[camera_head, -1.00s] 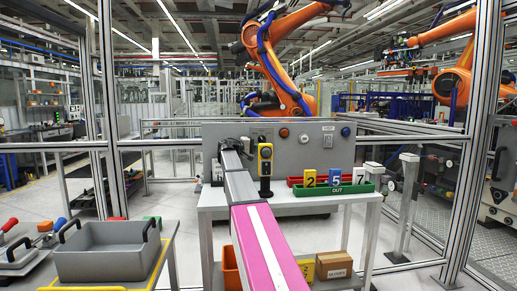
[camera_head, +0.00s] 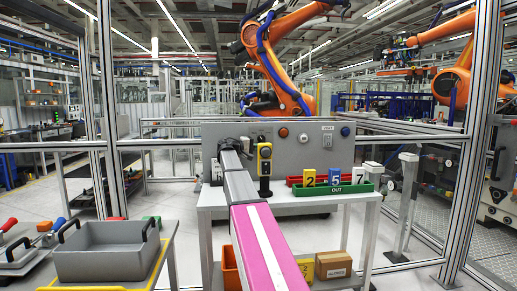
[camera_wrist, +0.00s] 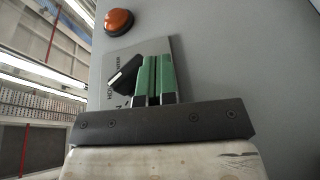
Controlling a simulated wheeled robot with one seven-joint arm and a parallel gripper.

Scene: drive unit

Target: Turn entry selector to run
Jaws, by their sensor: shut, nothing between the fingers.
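The entry selector is a black knob (camera_wrist: 125,75) on a grey label plate (camera_wrist: 177,50) in the wrist view. The knob sits tilted in the picture, and the lettering on the plate is partly covered, so I cannot read its position. My gripper (camera_wrist: 156,62) has green fingers that are together and empty. They lie just right of the knob, over the plate; I cannot tell whether they touch the knob.
An orange lamp (camera_wrist: 118,22) is near the plate. The panel also carries a blue button (camera_head: 345,131). A yellow pendant (camera_head: 265,158) stands close right of my arm. A green OUT tray (camera_head: 333,189) with number blocks is on the table. A grey bin (camera_head: 107,250) is at left.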

